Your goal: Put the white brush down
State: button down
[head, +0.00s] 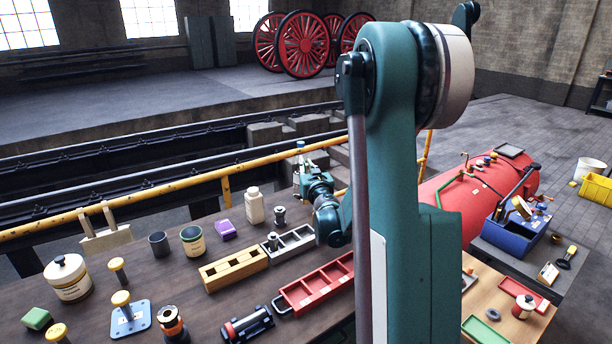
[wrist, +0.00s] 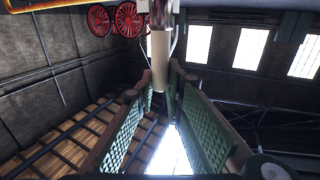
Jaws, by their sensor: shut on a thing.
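My gripper (head: 303,170) is beyond the workbench's row of parts, near its far edge, partly behind my own arm. In the wrist view its two green-padded fingers (wrist: 165,108) are closed in on a pale cylindrical handle (wrist: 158,60), which I take to be the white brush. The handle lies between the fingertips; its bristles cannot be made out.
The dark bench (head: 190,285) holds a white bottle (head: 254,206), a grey divided tray (head: 290,244), a wooden block (head: 234,268), a red tray (head: 318,286) and a purple block (head: 226,229). A yellow rail (head: 150,206) runs behind it. Small bare patches lie between items.

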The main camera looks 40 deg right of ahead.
jog(key=shift+f, duration=0.1)
jog(key=shift+f+b, duration=0.5)
jog(key=shift+f, duration=1.4)
jog(key=c, duration=2.4)
grip_release()
jog(key=shift+s+a, duration=0.1)
jog(key=shift+s, duration=0.05)
jog(key=p+v, duration=0.2)
jog(key=v, duration=0.9)
jog(key=shift+s, duration=0.3)
jog(key=shift+a, duration=0.1)
